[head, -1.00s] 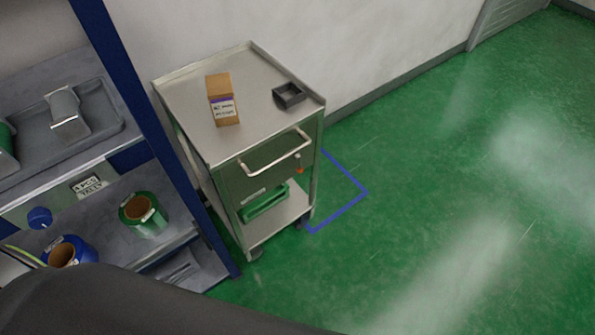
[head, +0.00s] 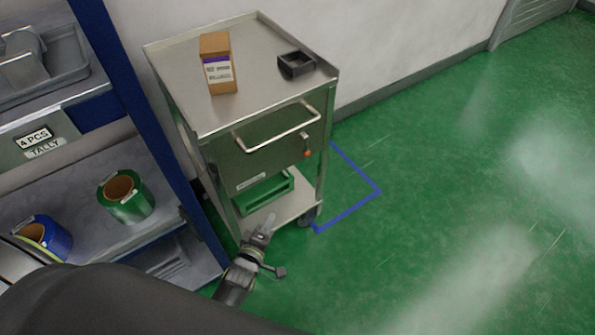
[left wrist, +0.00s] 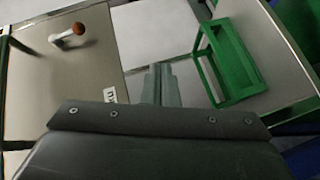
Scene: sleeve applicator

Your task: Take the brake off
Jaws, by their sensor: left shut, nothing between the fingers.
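A steel trolley (head: 190,90) stands against the wall. On its front panel, below the handle, sits a small lever with an orange knob (head: 307,153); I take it for the brake. In the left wrist view the knob (left wrist: 78,28) looks red-brown on a short pale stem, at upper left. My left gripper (head: 266,227) is shut and empty, low in front of the trolley near its bottom shelf. Its fingertips (left wrist: 161,80) are apart from the lever. My right gripper is not in view.
A bar handle (head: 280,132) crosses the trolley's front. A green open tray (head: 264,192) sits on its lower shelf. A cardboard box (head: 218,65) and a dark small bin (head: 296,65) are on top. A blue-posted rack with tape rolls (head: 126,198) stands at left. Floor at right is clear.

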